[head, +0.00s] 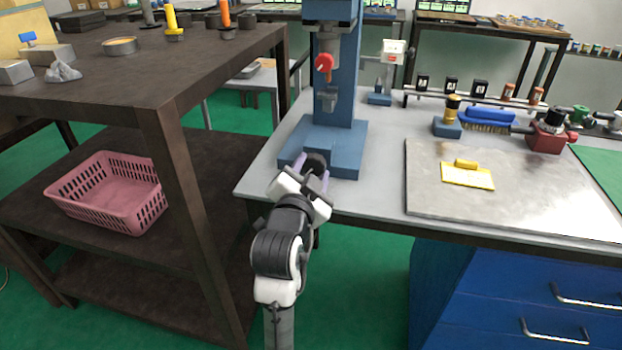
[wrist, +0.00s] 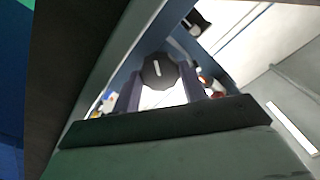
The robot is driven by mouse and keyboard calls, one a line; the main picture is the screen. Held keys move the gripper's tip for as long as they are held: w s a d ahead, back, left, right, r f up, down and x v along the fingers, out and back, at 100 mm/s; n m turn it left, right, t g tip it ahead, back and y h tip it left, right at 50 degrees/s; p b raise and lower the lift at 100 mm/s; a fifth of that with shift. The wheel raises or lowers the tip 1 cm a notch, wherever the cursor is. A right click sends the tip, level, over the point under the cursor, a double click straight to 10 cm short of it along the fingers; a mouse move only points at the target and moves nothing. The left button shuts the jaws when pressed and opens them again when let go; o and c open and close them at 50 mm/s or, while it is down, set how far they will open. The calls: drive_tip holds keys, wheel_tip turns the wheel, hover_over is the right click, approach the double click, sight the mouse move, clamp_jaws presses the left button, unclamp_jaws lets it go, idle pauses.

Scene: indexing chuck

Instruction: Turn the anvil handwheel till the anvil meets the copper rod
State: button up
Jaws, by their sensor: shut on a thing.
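The black anvil handwheel (head: 316,160) is at the front of the blue base of a press-like stand on the grey bench. In the wrist view the handwheel (wrist: 158,70) is a dark faceted knob with a pale mark on its face. My gripper (head: 314,178) reaches it from the front and is shut on it, with a finger on either side, as the wrist view also shows (wrist: 160,84).
A red knob (head: 324,62) sits on the column. A metal plate (head: 530,190) with a yellow block (head: 467,175) lies to the right. A dark shelf unit with a pink basket (head: 110,195) stands close on the left. Green floor shows between.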

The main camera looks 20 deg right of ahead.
drive_tip(key=m+b, duration=0.2)
drive_tip(key=m, duration=0.1)
drive_tip(key=shift+m, duration=0.4)
drive_tip(key=m+b, duration=0.3)
drive_tip(key=m, duration=0.1)
drive_tip(key=shift+f+m, duration=0.1)
drive_tip(key=shift+m, duration=0.2)
drive_tip(key=m+b, duration=0.3)
drive_tip(key=m, duration=0.1)
drive_tip(key=shift+m+b, duration=1.35)
drive_tip(key=shift+m, duration=0.65)
drive_tip(key=o, duration=1)
drive_tip(key=shift+s, duration=0.1)
